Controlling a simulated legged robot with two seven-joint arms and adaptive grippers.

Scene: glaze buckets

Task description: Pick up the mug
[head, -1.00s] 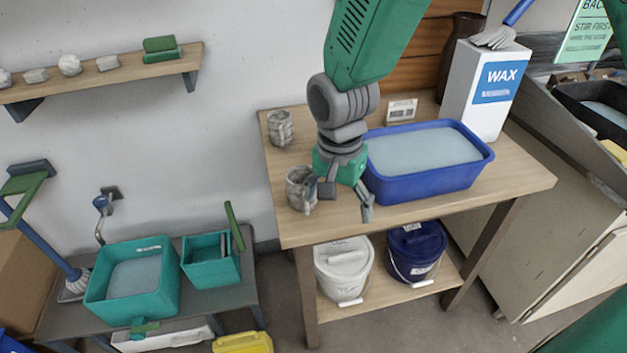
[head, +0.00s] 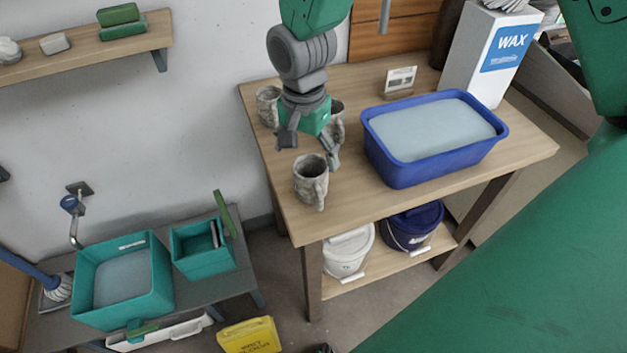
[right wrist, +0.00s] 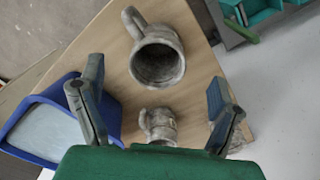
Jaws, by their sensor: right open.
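A grey mottled mug (head: 311,182) stands upright near the table's front left corner, its handle towards the front right. A second similar mug (head: 267,104) stands at the back left edge. A third (head: 338,124) shows partly behind my right gripper (head: 308,150). That gripper is open and empty, pointing down just behind the front mug. In the right wrist view, the front mug (right wrist: 158,62) lies beyond and between the spread fingers of the gripper (right wrist: 154,84), its dark opening facing the camera. A smaller mug (right wrist: 160,125) shows nearer the palm; I cannot tell which. My left gripper is out of view.
A blue basin (head: 375,160) of pale glaze stands on the wooden table (head: 365,215), right of the mugs. A small card (head: 400,80) and a white WAX box (head: 465,65) stand behind.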

